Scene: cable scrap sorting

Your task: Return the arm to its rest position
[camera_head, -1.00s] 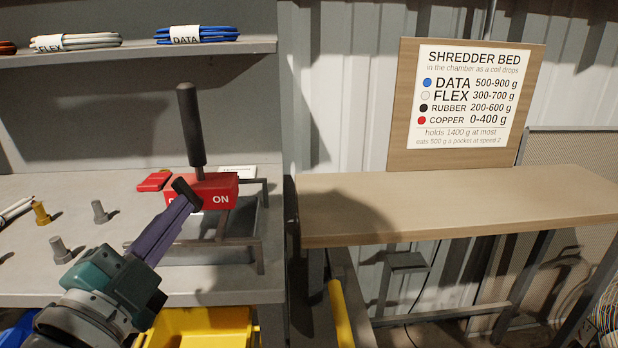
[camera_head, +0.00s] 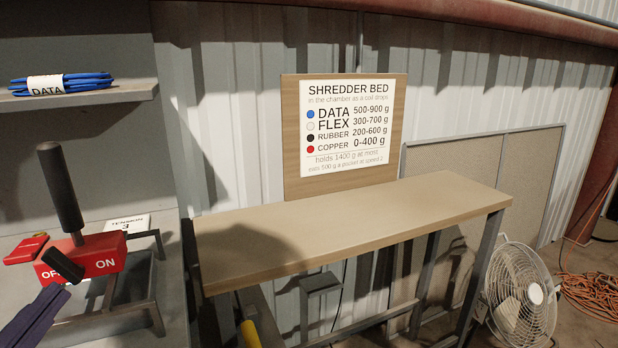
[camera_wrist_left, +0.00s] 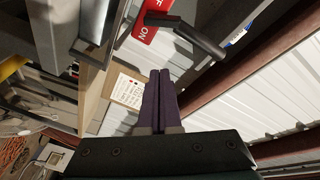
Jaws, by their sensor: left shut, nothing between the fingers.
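My left gripper (camera_head: 56,292) enters at the lower left corner of the head view, with only its purple fingers showing. In the left wrist view its two fingers (camera_wrist_left: 160,75) lie together, shut with nothing between them. The fingers overlap the red OFF/ON switch box (camera_head: 105,258) in the head view; whether they touch it I cannot tell. A short black piece (camera_head: 63,265) shows just past the fingertips. The tall black lever (camera_head: 60,187) stands up from the box; the wrist view shows the lever (camera_wrist_left: 195,38) too. The rest of the left arm is hidden.
A bare wooden-topped bench (camera_head: 350,228) stands in the middle, below the shredder bed sign (camera_head: 347,128). A blue DATA coil (camera_head: 62,84) lies on the shelf at the upper left. A white fan (camera_head: 520,290) and orange cable (camera_head: 590,292) are on the floor at the right.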

